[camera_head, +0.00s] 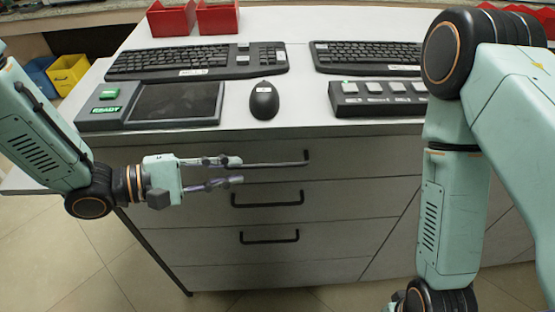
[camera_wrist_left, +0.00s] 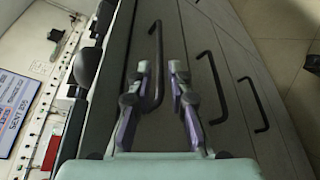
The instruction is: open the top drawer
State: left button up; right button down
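The top drawer (camera_head: 350,158) is the uppermost grey front under the desk top and looks closed. Its black bar handle (camera_head: 290,164) runs level across it; in the left wrist view the handle (camera_wrist_left: 158,50) shows as an upright bar. My left gripper (camera_head: 240,170) is open, its two fingers apart at the left part of the handle. Contact cannot be told. My right arm hangs at the right; its gripper fingers do not show.
Two lower drawers have black handles (camera_head: 267,199) (camera_head: 269,237). On the desk top are keyboards (camera_head: 200,61), a mouse (camera_head: 264,101), a panel with a dark screen (camera_head: 176,102) and a button box (camera_head: 377,98). Red bins (camera_head: 172,20) stand behind. The floor shows at the lower left.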

aim_at(258, 167)
pick_arm(q)
jog(key=shift+x, duration=1.2)
jog(key=shift+b+x, duration=0.3)
jog(key=shift+x, duration=2.5)
jog(key=shift+c, duration=0.5)
jog(key=shift+d+r, duration=0.1)
grip_shut()
